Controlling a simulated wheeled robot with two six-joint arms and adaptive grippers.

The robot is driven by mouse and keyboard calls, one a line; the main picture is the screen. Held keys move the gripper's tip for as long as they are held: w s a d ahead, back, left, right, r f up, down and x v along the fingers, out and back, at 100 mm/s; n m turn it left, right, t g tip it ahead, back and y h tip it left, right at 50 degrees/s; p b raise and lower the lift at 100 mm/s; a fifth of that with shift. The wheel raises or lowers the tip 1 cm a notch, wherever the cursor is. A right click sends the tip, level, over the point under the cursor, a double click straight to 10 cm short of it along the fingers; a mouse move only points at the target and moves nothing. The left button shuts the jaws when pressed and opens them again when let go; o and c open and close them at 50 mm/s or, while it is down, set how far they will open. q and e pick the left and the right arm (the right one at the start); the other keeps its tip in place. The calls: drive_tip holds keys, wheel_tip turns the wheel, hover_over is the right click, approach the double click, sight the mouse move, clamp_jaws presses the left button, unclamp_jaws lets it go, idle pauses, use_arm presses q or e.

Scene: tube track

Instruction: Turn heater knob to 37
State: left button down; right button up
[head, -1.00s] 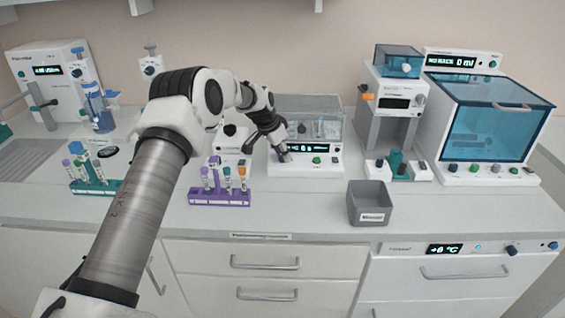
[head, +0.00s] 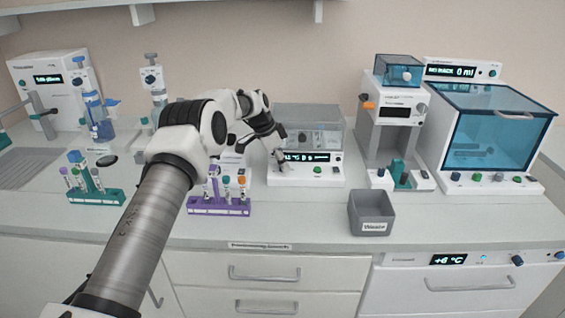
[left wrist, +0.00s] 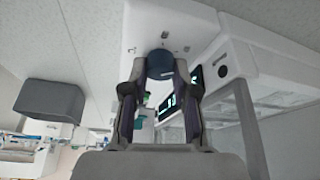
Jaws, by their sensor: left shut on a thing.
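The heater (head: 333,172) is a white box with a clear-lidded top, a lit display (head: 312,156) and a green button, at the middle back of the bench. My left gripper (head: 281,161) is at the left of its front panel. In the left wrist view the fingers (left wrist: 160,85) are shut around a dark blue round knob (left wrist: 160,63) on the white panel. The display shows beside it in the left wrist view (left wrist: 180,97), partly hidden by a finger, and its number is too small to read surely. My right gripper is not in view.
A purple rack of tubes (head: 205,207) stands in front and left of the heater. A grey bin (head: 371,212) stands to its right, near the bench edge. A teal tube rack (head: 97,198) is at the left. Bare bench lies before the heater.

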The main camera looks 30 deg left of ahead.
use_arm(q)
drive_tip(key=shift+f, duration=0.1)
drive_tip(key=c, duration=0.9)
unclamp_jaws()
drive_tip(key=v, duration=1.1)
drive_tip(key=shift+r, duration=0.45)
